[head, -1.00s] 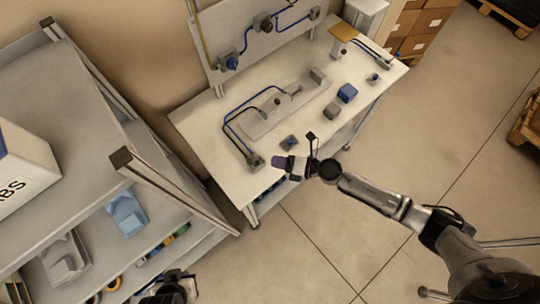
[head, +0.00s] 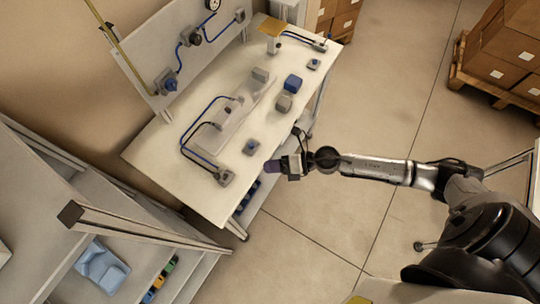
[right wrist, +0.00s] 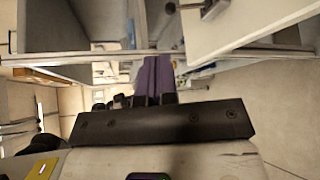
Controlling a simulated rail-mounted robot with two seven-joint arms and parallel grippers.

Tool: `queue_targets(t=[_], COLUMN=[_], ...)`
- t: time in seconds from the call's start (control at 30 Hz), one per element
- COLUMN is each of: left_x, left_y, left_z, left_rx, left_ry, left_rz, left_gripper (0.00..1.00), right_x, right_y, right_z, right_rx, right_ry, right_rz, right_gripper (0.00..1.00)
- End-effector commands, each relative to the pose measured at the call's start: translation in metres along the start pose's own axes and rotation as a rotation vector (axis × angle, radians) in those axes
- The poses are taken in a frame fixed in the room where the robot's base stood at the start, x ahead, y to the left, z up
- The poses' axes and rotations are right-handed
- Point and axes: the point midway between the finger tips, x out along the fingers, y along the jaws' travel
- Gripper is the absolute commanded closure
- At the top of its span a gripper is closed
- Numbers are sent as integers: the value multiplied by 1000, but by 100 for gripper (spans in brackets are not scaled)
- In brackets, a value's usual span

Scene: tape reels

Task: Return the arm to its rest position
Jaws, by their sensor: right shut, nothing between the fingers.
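My right arm reaches in from the right in the head view. Its right gripper (head: 272,166) is shut and empty, with purple fingertips. It hangs in front of the near edge of the white workbench (head: 165,165), apart from the things on it. In the right wrist view the purple fingers (right wrist: 154,78) are together with nothing between them. My left gripper is not in view.
Boxes on a pallet (head: 495,80) stand at upper right. Floor between is clear.

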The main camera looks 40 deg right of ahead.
Motion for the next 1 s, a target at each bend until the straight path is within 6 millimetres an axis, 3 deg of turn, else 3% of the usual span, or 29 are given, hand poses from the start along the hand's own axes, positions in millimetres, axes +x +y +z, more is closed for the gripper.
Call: queue_targets(t=[0.33,0.47,0.67,0.8,0.9,1.0], left_x=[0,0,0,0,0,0], left_y=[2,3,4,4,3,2], left_z=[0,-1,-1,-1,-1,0], left_rx=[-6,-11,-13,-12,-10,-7], left_ry=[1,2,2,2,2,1], left_rz=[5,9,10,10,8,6], left_gripper=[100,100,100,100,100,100], right_x=[0,0,-14,-37,-59,-77], right_y=[0,-2,-10,-11,-10,-8], right_z=[0,13,65,101,121,128], right_rx=[7,27,190,391,554,751], right_ry=[0,-77,-423,-716,-919,-1103], right_rz=[0,-14,-48,-66,-84,-109], right_gripper=[100,100,100,100,100,100])
